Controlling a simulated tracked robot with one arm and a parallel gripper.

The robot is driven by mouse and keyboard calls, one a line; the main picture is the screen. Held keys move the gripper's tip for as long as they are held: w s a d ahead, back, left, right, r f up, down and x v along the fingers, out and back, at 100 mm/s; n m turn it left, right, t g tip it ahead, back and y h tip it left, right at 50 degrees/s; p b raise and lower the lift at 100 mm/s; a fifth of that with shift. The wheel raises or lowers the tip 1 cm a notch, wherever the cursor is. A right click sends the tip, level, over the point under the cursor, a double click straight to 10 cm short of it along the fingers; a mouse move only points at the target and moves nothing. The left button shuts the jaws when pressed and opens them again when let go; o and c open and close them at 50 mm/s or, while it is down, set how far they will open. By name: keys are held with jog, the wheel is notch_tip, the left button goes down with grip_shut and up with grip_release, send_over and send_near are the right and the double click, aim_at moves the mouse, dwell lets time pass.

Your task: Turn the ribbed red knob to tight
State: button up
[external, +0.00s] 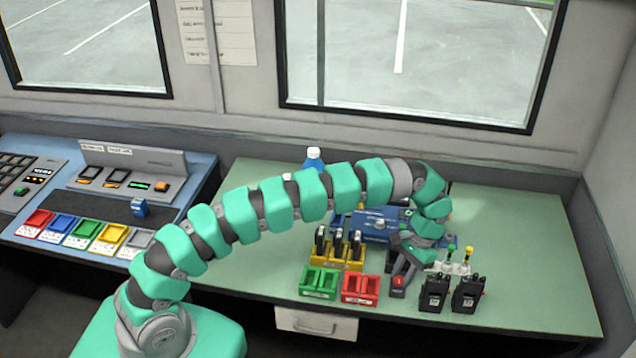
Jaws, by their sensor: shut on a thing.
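The red knob (398,281) is a small red piece with a dark part below it, near the front of the green desk. Its ribs and any tight mark are too small to make out. My gripper (401,270) reaches down to it from above and behind, with its dark fingers shut on it. The fingers hide part of the knob, so its turn angle cannot be told.
Red bins (361,290) and green bins (320,284) stand left of the knob. Two black radios (436,294) (468,294) stand close on its right. A yellow rack (352,254) and a blue device (372,228) are behind. The desk's right side is clear.

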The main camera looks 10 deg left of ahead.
dwell(0.3)
jog(key=o, duration=1)
jog(key=shift+v, duration=1.6)
jog(key=shift+r+p, duration=1.35)
jog(key=shift+p, duration=0.05)
jog(key=p, duration=1.3)
send_near(400, 278)
jog(key=v, duration=0.2)
jog(key=shift+d+r, duration=0.2)
jog(key=shift+r, duration=0.05)
